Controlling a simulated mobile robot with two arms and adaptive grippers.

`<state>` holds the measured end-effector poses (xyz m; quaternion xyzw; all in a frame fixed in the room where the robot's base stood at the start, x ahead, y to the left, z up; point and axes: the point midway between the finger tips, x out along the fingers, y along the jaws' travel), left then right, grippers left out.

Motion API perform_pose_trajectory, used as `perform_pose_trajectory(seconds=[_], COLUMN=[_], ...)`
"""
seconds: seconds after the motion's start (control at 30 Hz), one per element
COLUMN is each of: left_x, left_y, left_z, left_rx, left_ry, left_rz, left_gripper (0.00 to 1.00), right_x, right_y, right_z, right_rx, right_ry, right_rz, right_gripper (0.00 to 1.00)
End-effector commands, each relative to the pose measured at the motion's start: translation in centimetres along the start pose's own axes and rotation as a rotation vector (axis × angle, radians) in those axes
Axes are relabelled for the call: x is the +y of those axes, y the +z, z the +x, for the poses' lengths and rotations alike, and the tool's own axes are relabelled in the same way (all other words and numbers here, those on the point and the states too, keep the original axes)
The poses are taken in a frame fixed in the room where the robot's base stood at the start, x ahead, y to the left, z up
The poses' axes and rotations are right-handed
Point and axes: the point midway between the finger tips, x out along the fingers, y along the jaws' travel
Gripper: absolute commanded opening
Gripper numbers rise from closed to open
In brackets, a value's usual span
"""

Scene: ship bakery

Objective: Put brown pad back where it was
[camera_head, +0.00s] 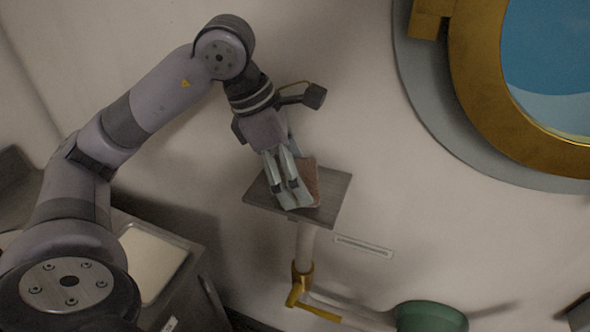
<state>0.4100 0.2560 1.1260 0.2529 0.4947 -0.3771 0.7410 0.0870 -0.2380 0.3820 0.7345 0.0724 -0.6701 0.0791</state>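The brown pad (312,177) is at the small grey square platform (333,200), near its middle. My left gripper (286,196) points down over the platform, and its pale fingers cover the left part of the pad. The fingers look close together at the pad, but I cannot see whether they grip it. I also cannot tell whether the pad rests flat on the platform or is slightly above it. My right gripper is out of view.
The platform stands on a white post (304,245) with a brass fitting (300,287), close to the pale wall. A brass-rimmed porthole (480,75) is at upper right. A green round object (430,317) is below. A counter with a pale panel (150,260) is at lower left.

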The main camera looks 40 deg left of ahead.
Motion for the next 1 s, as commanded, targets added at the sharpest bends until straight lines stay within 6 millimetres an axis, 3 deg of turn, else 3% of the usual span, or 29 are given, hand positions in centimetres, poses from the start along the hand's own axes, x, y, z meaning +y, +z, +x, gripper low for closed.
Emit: perform_pose_trajectory(seconds=[0.13,0.57,0.67,1.0], left_x=[0.0,0.0,0.1,0.1], left_y=[0.0,0.2,0.2,0.3], left_z=[0.0,-0.6,-1.9,-9.3], left_rx=[0.0,-0.001,-0.004,-0.005], left_ry=[0.0,0.001,0.005,0.003], left_rz=[0.0,0.0,0.0,0.0], left_gripper=[0.98,0.98,0.98,0.98], right_x=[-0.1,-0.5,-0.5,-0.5], right_y=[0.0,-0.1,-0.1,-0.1], right_z=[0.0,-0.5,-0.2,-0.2], right_rx=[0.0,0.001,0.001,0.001], right_ry=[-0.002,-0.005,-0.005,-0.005], right_rz=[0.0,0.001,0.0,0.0], right_gripper=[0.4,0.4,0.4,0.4])
